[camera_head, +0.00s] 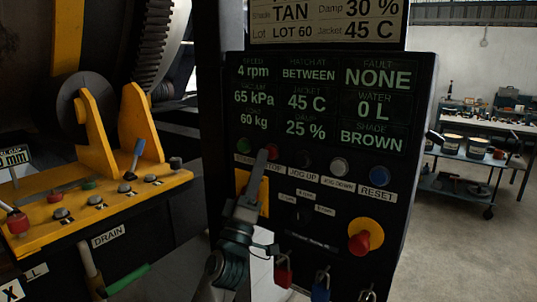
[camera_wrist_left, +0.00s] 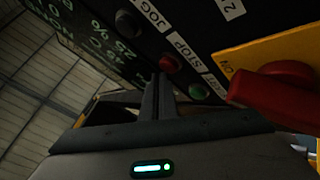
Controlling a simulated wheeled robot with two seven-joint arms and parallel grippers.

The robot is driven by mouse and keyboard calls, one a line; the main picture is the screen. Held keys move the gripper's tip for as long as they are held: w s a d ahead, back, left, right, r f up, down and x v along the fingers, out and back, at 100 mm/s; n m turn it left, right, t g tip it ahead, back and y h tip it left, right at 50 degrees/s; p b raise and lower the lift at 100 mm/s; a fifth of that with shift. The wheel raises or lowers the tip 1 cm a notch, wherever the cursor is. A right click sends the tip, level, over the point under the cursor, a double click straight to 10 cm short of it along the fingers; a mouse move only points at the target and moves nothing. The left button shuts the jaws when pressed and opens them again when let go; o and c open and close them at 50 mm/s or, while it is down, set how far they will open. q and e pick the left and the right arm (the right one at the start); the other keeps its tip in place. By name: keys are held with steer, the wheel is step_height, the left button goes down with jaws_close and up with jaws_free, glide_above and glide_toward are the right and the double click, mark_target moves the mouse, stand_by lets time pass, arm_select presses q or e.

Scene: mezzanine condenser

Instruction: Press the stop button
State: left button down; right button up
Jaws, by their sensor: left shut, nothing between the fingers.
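The red stop button (camera_head: 272,151) is on the upright black control panel, in the row below the displays, between the green start button (camera_head: 243,146) and the black jog up button (camera_head: 304,160). My left gripper (camera_head: 262,154) is shut and empty, its tips in front of the panel just left of the red button. The fingers partly cover the STOP label. In the left wrist view the stop button (camera_wrist_left: 168,63) lies right at the fingertips (camera_wrist_left: 161,78), with the green button (camera_wrist_left: 199,91) to its lower right. I cannot tell whether the tips touch it. My right gripper is out of view.
A red rotary handle (camera_wrist_left: 280,88) on a yellow plate sits close beside the left fingers. A red emergency knob (camera_head: 364,239) on a yellow disc and several padlocks (camera_head: 320,287) are lower on the panel. A yellow machine frame (camera_head: 100,200) stands left; open floor lies right.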

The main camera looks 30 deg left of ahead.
arm_select(q)
steer(key=shift+w, duration=0.4)
stand_by(0.5)
steer(key=shift+s, duration=0.85)
stand_by(0.3)
steer(key=shift+s+a+p, duration=0.2)
steer(key=shift+s+p, duration=0.4)
steer(key=shift+s, duration=1.9)
